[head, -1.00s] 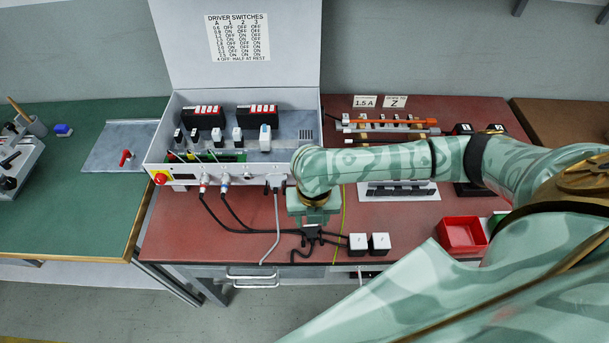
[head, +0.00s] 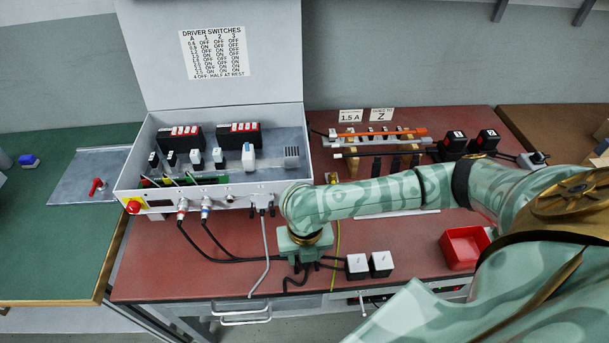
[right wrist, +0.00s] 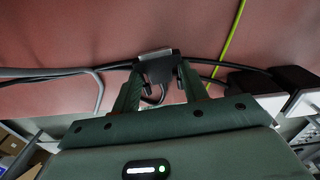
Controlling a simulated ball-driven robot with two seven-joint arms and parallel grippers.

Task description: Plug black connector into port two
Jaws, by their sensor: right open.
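My right gripper (head: 303,262) is low over the red table top (head: 160,270), in front of the grey control box (head: 235,205). In the right wrist view its open fingers (right wrist: 158,88) stand on either side of a black connector (right wrist: 157,70) with a pale metal end. I cannot tell whether either finger touches it. Black cable runs around the connector. On the box front, two black-cabled plugs (head: 183,207) and a grey-cabled plug (head: 262,203) sit in sockets. My forearm hides the box's right front corner; I cannot read port numbers. My left gripper is not in view.
Two white-topped black cubes (head: 368,264) stand right of my gripper. A red bin (head: 464,246) is farther right. Behind my forearm is a rack with an orange rod (head: 385,133). A yellow-green wire (head: 337,250) and a grey cable (head: 264,262) lie nearby.

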